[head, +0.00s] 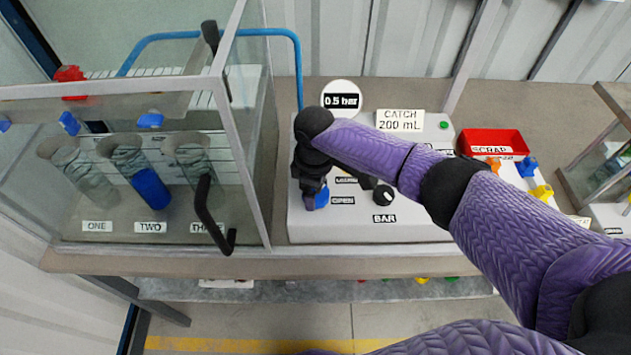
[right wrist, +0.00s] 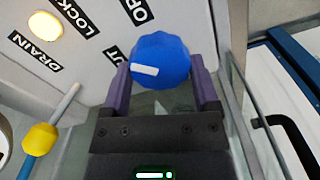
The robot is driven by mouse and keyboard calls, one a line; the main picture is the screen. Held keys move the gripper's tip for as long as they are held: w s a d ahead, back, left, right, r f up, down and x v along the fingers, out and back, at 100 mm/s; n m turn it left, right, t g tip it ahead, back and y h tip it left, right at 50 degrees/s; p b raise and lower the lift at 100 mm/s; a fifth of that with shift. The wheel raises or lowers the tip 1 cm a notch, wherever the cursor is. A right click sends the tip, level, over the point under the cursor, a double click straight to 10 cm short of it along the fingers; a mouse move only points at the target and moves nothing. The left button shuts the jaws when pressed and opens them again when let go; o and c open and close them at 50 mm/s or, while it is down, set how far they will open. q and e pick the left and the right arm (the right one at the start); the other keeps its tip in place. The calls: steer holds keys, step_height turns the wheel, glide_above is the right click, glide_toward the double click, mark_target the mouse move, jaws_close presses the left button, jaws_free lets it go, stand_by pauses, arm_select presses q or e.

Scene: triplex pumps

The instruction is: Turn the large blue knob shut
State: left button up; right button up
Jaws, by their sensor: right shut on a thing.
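The large blue knob (right wrist: 160,60) is on the white control panel (head: 420,228), with a white mark on its face pointing left in the right wrist view. In the head view only a small part of the knob (head: 322,198) shows beneath my right gripper (head: 312,192). My right gripper's purple fingers stand on either side of the knob in the right wrist view (right wrist: 160,80), shut on it. An "OPEN" label (head: 343,201) sits beside the knob. My left gripper is not in view.
A glass-walled case (head: 250,130) with a black handle (head: 210,215) stands close left of the panel. A black knob (head: 384,194) is above the "BAR" label. A red scrap tray (head: 493,140) lies to the right.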

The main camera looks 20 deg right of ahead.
steer(key=n, duration=0.2)
steer(key=shift+r+n+p, duration=0.1)
steer(key=shift+n+p, duration=0.2)
steer(key=shift+n, duration=2)
steer(key=shift+n+p, duration=0.35)
steer(key=shift+n, duration=0.55)
